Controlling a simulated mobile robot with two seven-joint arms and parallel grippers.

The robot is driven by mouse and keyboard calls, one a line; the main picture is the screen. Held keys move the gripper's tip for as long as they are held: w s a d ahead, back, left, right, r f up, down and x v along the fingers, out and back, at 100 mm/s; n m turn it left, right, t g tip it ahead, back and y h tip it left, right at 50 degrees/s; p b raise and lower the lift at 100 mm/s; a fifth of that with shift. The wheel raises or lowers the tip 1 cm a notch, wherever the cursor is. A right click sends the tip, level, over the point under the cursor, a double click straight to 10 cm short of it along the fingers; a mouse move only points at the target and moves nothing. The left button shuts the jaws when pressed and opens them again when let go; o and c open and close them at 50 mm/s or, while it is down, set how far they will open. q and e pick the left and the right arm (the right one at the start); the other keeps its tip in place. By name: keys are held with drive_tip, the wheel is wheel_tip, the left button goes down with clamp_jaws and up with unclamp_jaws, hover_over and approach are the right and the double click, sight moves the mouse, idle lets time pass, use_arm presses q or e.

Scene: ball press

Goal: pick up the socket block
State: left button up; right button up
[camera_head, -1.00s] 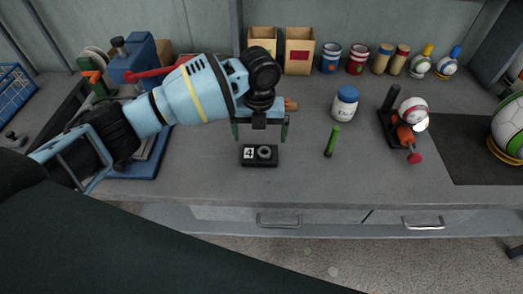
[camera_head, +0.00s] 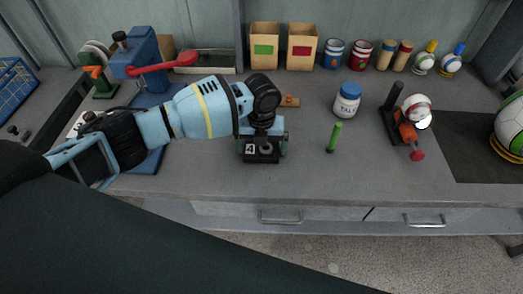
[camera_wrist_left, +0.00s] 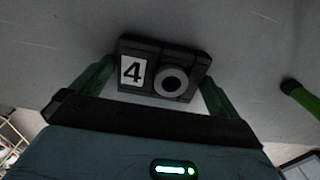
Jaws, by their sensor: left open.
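The socket block (camera_head: 262,157) is a small black block with a white "4" label and a grey ring. It sits on the grey bench in front of the middle. My left gripper (camera_head: 263,150) is down over it, with one finger at each side of the block. In the left wrist view the block (camera_wrist_left: 152,84) lies between the two green fingers of the gripper (camera_wrist_left: 160,90). The jaws are open, and I cannot tell if either finger touches the block. My right gripper is not in view.
A green marker-like stick (camera_head: 334,137) stands to the right, with a white jar with a blue lid (camera_head: 347,100) behind it. A black stand with an orange tool (camera_head: 405,128) is farther right. A blue press (camera_head: 143,62) stands at the left. The bench front is clear.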

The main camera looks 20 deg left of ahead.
use_arm(q)
drive_tip(key=c, duration=0.7)
drive_tip(key=shift+c, duration=0.2)
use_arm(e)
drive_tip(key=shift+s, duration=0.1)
use_arm(q)
drive_tip(key=shift+r, duration=0.15)
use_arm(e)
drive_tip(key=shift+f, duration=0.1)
use_arm(q)
drive_tip(key=shift+r, duration=0.6)
wheel_tip(320, 180, up, 2)
drive_tip(key=shift+r, duration=0.2)
drive_tip(key=s+d, duration=0.2)
drive_tip(key=s, duration=0.5)
drive_tip(key=s+d+r+p, duration=0.1)
drive_tip(key=s+d, duration=0.2)
drive_tip(key=s, duration=0.5)
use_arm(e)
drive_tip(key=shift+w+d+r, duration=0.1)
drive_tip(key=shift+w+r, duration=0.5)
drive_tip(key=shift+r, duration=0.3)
